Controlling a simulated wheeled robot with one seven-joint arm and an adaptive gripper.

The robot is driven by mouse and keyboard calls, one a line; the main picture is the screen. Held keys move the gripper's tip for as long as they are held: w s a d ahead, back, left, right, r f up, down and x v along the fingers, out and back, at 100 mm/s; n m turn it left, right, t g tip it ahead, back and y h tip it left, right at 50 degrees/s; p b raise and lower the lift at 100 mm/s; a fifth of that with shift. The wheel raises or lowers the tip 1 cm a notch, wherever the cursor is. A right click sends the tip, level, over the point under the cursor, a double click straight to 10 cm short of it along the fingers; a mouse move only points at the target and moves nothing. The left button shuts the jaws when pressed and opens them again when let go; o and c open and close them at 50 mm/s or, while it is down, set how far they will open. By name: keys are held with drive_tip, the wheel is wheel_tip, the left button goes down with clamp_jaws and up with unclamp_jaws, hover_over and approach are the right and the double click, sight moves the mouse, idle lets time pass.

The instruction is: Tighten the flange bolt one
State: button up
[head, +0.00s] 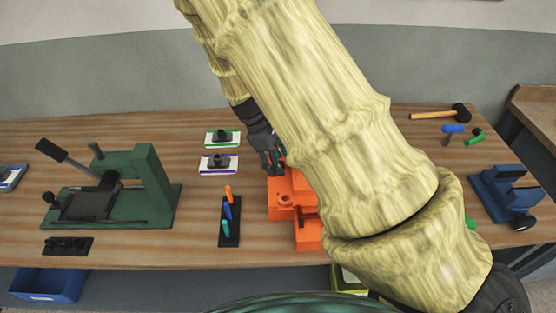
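An orange mould block (284,203) sits on the wooden bench near the middle, and its right side is hidden behind my arm. A small round orange feature shows on its top, but I cannot tell any flange bolt from the rest at this size. My gripper (273,164) is dark and points down at the far left corner of the orange block. Its fingertips are close to the block; I cannot tell if they touch it. The fingers are small, and I cannot tell whether they are open or hold anything.
A green press (150,180) stands at left. A dark rack (229,236) holds orange, blue and teal handled tools. Two white trays (222,139) lie behind it. A blue vise (503,190), mallet (440,115) and blue-handled tool (453,128) are right. A blue bin (48,284) is below the bench.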

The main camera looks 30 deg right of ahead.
drive_tip(key=shift+w+f, duration=0.6)
drive_tip(key=shift+w, duration=0.25)
drive_tip(key=c, duration=0.6)
drive_tip(key=shift+w, duration=0.15)
drive_tip(key=c, duration=0.4)
drive_tip(key=shift+o, duration=0.2)
drive_tip(key=shift+s+d+r, duration=0.1)
drive_tip(key=shift+s+r, duration=0.05)
drive_tip(key=shift+s, duration=0.15)
drive_tip(key=shift+m, duration=0.3)
drive_tip(key=m+y, duration=0.1)
drive_tip(key=m, duration=0.1)
drive_tip(key=m+g+y+p, duration=0.1)
drive_tip(key=m, duration=0.2)
drive_tip(key=shift+w+d+p, duration=0.1)
drive_tip(key=shift+d+p, duration=0.1)
drive_tip(key=shift+p, duration=0.1)
drive_tip(key=m+y, duration=0.1)
drive_tip(key=m, duration=0.3)
drive_tip(key=shift+d+m+y+p, duration=0.15)
drive_tip(key=shift+m+y+p, duration=0.15)
drive_tip(key=shift+m+y, duration=0.1)
drive_tip(key=shift+d+m+y, duration=0.1)
drive_tip(key=shift+m+y, duration=0.5)
drive_tip(key=shift+m, duration=1.1)
